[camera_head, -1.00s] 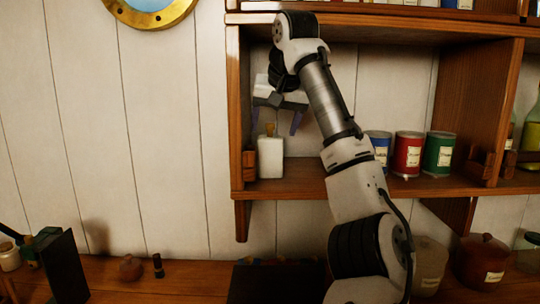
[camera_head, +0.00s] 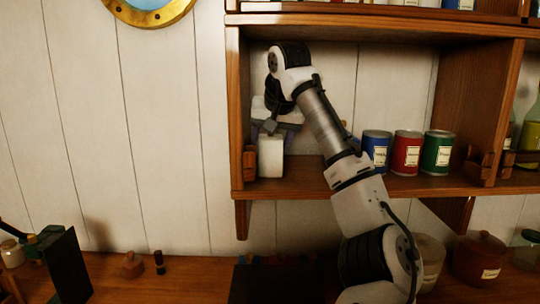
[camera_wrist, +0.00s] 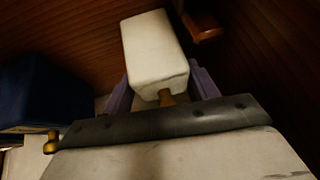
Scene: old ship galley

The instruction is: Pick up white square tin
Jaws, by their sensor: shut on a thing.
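The white square tin (camera_head: 271,157) stands upright on the lower shelf, at the left end of the wall cabinet. My gripper (camera_head: 270,128) reaches down over it from above. In the wrist view the pale tin (camera_wrist: 152,50) lies between the two purple fingers of my gripper (camera_wrist: 162,86), which are shut on its sides near the top. Its small brass-coloured cap shows close to my palm. The tin's base still appears to rest on the shelf.
A blue can (camera_head: 377,148), a red can (camera_head: 406,152) and a green can (camera_head: 438,152) stand to the right on the same shelf (camera_head: 300,182). The cabinet's left wall (camera_head: 236,110) is close beside my gripper. A lidded brown pot (camera_head: 480,258) sits on the counter below.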

